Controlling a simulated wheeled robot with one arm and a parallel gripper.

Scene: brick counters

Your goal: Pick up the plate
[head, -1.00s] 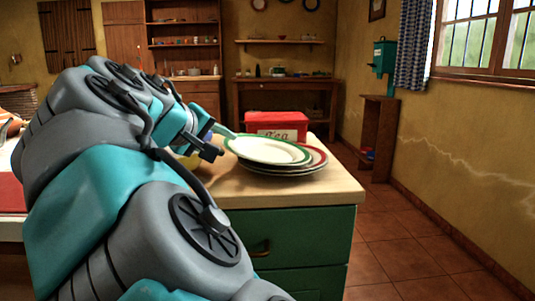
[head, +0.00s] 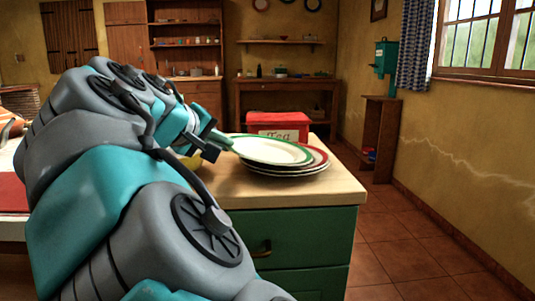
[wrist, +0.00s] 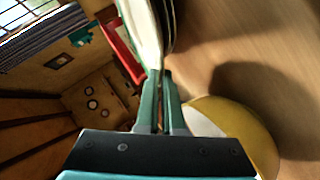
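A white plate with a green rim (head: 268,150) lies on top of a small stack of plates on the wooden counter. Its left edge overhangs the stack. A red-rimmed plate (head: 321,158) shows beneath it. My gripper (head: 226,142) is at the left edge of the green-rimmed plate. In the wrist view, the plate (wrist: 143,30) appears edge-on, and my gripper's two fingers (wrist: 160,95) are close together with its rim between them. The plate still appears to rest on the stack. My arm hides the counter's left part.
A red tea box (head: 280,121) stands right behind the plates. A yellow and white rounded object (wrist: 235,125) lies beside my fingers, mostly hidden in the head view. The counter (head: 300,190) is clear in front of the plates. Open floor lies to the right.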

